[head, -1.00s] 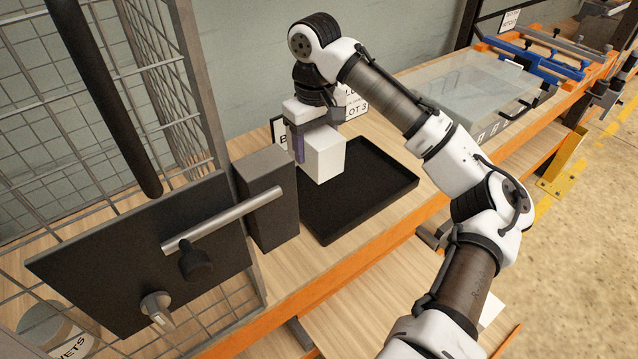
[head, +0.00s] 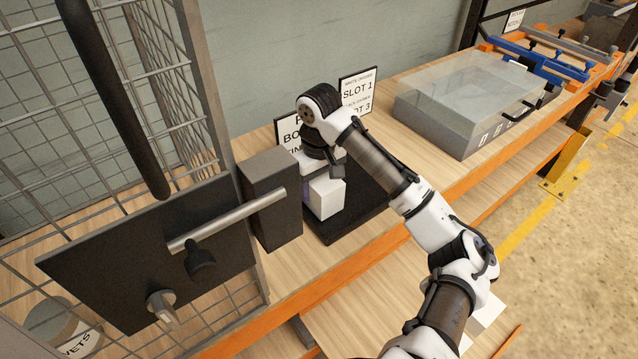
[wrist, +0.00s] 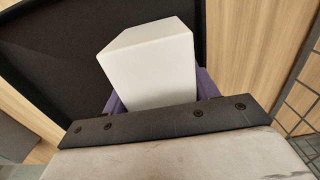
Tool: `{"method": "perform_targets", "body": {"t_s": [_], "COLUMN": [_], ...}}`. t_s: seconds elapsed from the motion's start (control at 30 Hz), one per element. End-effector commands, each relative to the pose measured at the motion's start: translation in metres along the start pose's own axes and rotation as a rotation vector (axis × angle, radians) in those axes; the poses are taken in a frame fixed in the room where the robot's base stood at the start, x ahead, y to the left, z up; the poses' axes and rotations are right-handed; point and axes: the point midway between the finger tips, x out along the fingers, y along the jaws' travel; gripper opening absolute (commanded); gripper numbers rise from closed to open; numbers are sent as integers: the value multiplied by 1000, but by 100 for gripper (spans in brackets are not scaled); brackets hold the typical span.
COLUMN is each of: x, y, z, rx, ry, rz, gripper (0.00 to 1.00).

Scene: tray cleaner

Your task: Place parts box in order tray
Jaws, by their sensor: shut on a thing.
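The white parts box (head: 325,198) is held in my gripper (head: 312,186), over the left part of the black order tray (head: 352,222). In the wrist view the white box (wrist: 150,65) sits between the purple fingers (wrist: 160,100), with the black tray (wrist: 50,50) behind it. The box looks low, at about the tray's level. I cannot tell whether its underside touches the tray floor. My wrist and arm hide much of the tray in the head view.
A dark grey block (head: 270,198) stands close to the tray's left side, beside a wire cage with a black panel (head: 150,255) and a bar handle. Signs (head: 357,92) stand behind the tray. A clear-lidded grey case (head: 465,105) is farther right on the bench.

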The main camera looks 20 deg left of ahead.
Motion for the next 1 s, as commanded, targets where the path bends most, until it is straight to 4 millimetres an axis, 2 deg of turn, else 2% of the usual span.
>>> {"method": "perform_targets", "body": {"t_s": [0.2,0.23,0.4,0.77,0.87,1.0], "x": [3,3,3,-3,-14,-38], "y": [0,0,0,0,1,1], "z": [0,0,0,0,0,0], "rx": [0,0,0,1,1,1], "ry": [1,0,0,0,1,1], "rz": [0,0,0,2,4,6], "gripper": [27,62,81,81,81,81]}}
